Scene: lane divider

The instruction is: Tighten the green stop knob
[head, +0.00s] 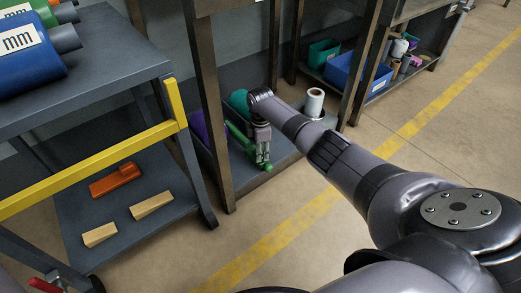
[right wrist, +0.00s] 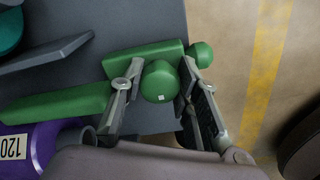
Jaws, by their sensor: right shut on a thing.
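A green lane divider (right wrist: 55,106) lies on the lower shelf, its long bar ending in a thicker green block (right wrist: 140,58). The green stop knob (right wrist: 158,82), round with a small white mark, sits at the block in the right wrist view. My right gripper (right wrist: 160,80) is shut on this knob, one finger on each side. Another rounded green end (right wrist: 201,54) shows past the right finger. In the head view my right gripper (head: 263,157) points down over the front of the shelf, partly hiding the green parts. My left gripper is not in view.
A dark post (head: 213,120) stands just left of my gripper. A white roll (head: 314,101) is on the same shelf (head: 285,150). A purple roll (right wrist: 20,150) and a teal thing (right wrist: 10,30) lie close by. A yellow-railed cart (head: 100,165) is at left.

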